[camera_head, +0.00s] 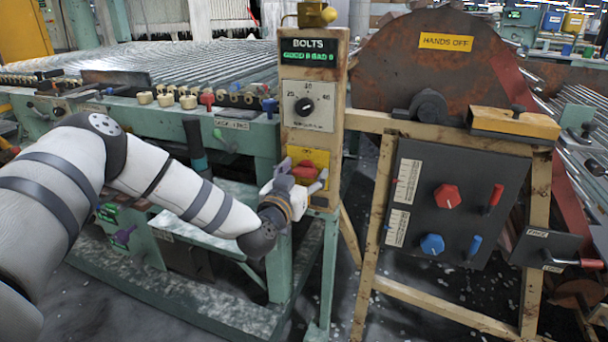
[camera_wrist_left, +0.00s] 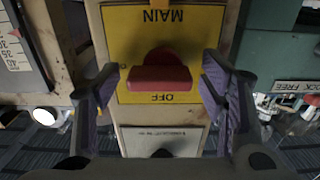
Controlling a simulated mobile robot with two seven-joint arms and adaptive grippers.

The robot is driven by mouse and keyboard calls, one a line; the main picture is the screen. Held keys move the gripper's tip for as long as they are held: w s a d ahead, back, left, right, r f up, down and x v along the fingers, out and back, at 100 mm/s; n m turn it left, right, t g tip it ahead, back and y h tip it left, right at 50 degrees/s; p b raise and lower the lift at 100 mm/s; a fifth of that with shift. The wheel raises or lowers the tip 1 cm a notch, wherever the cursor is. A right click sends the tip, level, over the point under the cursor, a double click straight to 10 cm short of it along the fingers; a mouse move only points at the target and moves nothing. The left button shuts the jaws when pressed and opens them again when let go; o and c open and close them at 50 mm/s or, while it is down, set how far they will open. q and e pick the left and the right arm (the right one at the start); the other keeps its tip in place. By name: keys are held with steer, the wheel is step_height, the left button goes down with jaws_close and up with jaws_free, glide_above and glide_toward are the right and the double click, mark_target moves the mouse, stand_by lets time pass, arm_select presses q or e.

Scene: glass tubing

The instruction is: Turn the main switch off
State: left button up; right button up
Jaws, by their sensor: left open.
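The main switch is a red handle (camera_head: 303,171) on a yellow plate (camera_head: 318,155), low on the beige post of the BOLTS panel. In the left wrist view the picture is upside down. There the red handle (camera_wrist_left: 160,80) lies crosswise on the yellow plate (camera_wrist_left: 120,38), between the words MAIN and OFF. My left gripper (camera_head: 305,180) is in front of the switch, partly covering it in the head view. In the wrist view its open fingers (camera_wrist_left: 160,88) stand either side of the handle, with gaps on both sides. My right gripper is not in view.
Above the switch is a black dial (camera_head: 304,106) marked with numbers. To the right, a dark panel (camera_head: 460,182) carries a red knob (camera_head: 447,196), a blue knob (camera_head: 432,244) and small levers. A green machine bench (camera_head: 250,140) runs left of the post.

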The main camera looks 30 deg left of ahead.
arm_select(q)
steer(key=c, duration=1.2)
steer(key=shift+o, duration=0.2)
steer(key=shift+n, duration=0.3)
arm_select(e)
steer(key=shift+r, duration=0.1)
arm_select(q)
steer(key=n, duration=0.4)
steer(key=shift+r, duration=0.1)
steer(key=n, duration=0.4)
steer(key=shift+n, duration=0.3)
steer(key=n, duration=0.4)
steer(key=shift+a, duration=0.1)
steer(key=shift+n+b, duration=0.65)
steer(key=shift+n, duration=1.55)
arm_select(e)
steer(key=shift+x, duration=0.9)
arm_select(q)
steer(key=shift+n, duration=0.3)
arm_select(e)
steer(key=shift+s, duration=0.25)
